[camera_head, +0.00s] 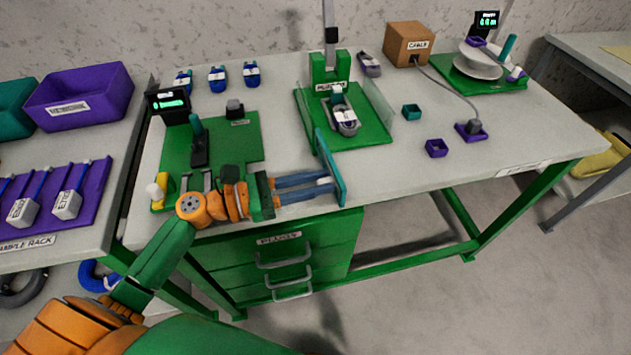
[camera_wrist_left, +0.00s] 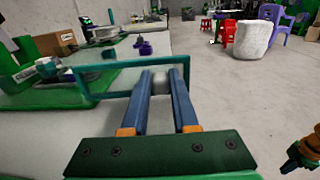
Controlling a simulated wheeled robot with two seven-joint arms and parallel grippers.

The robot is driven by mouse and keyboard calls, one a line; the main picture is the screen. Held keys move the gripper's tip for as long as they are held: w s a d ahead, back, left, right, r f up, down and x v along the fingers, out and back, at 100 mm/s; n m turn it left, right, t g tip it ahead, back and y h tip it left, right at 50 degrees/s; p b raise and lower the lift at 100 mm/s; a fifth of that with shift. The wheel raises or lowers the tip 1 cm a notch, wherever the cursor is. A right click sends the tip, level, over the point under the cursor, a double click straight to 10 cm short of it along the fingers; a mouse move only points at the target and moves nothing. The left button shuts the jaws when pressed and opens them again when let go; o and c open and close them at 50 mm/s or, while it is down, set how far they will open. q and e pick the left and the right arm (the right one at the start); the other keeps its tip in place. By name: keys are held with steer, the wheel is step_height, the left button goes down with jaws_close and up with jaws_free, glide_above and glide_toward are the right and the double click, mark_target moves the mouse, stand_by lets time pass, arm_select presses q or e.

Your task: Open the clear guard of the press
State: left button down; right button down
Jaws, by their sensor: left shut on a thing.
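The press (camera_head: 330,68) stands on a green base at the middle back of the bench, with a grey plug part (camera_head: 345,121) in its fixture. The clear guard (camera_head: 324,152) has a teal frame and stands out from the press's left front toward the bench's front edge. My left gripper (camera_head: 331,184) reaches in from the left, its blue fingers at the frame's near end. In the left wrist view the fingers (camera_wrist_left: 163,73) are closed on a grey piece at the guard frame (camera_wrist_left: 95,82).
A green fixture board (camera_head: 235,135) with a small display lies left of the press. Small purple (camera_head: 436,148) and teal (camera_head: 411,112) holders and a cable box (camera_head: 409,45) stand to the right. Green drawers (camera_head: 290,262) sit under the bench. The bench's right front is clear.

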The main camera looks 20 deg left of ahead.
arm_select(q)
steer(key=c, duration=0.7)
jaws_free()
step_height(320, 180, up, 3)
steer(key=shift+r+p, duration=0.15)
steer(key=shift+p, duration=0.45)
steer(key=s+d+r+p, duration=0.1)
steer(key=s+r+p, duration=0.1)
steer(key=s+r, duration=0.1)
steer(key=s+d+r+p, duration=0.1)
steer(key=s+r+p, duration=0.2)
steer(key=s, duration=0.3)
steer(key=s+d+r+p, duration=0.2)
steer(key=s+r+p, duration=0.1)
steer(key=s, duration=0.1)
steer(key=shift+s+r, duration=0.2)
steer(key=shift+r, duration=0.15)
